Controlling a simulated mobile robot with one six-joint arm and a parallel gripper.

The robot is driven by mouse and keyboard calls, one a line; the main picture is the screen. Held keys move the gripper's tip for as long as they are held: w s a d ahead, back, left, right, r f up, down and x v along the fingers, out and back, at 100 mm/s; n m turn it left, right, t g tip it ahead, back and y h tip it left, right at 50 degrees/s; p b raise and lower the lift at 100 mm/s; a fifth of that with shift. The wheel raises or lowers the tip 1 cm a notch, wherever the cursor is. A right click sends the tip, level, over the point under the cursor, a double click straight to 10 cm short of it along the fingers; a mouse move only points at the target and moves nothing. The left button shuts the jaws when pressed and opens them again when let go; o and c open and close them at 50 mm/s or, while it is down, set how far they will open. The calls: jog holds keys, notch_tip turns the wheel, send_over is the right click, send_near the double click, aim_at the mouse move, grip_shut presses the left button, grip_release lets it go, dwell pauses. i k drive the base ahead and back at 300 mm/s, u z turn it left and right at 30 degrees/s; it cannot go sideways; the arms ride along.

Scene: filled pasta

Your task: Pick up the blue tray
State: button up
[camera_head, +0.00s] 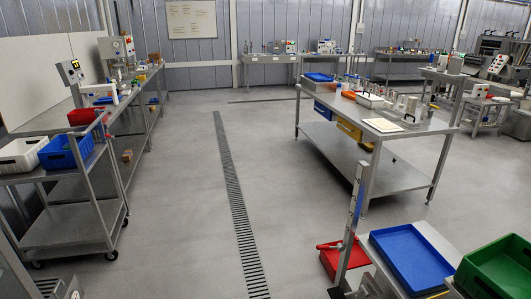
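A flat, shallow blue tray (411,259) lies at the bottom right, close to the camera, on a grey metal surface. Its inside looks empty. A second, smaller blue tray (319,77) lies on the far left part of the central steel table. The frame does not show which of the two the task means. My gripper is not in view.
A green crate (499,268) stands right of the near blue tray. A red container (340,257) and an upright grey post (351,224) stand to its left. A cart with a blue crate (66,151) is at left. Open floor (180,215) with a drain grate lies between.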

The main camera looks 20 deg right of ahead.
aim_at(420, 268)
jog(key=z, duration=0.4)
jog(key=i, duration=0.85)
jog(key=z, duration=0.35)
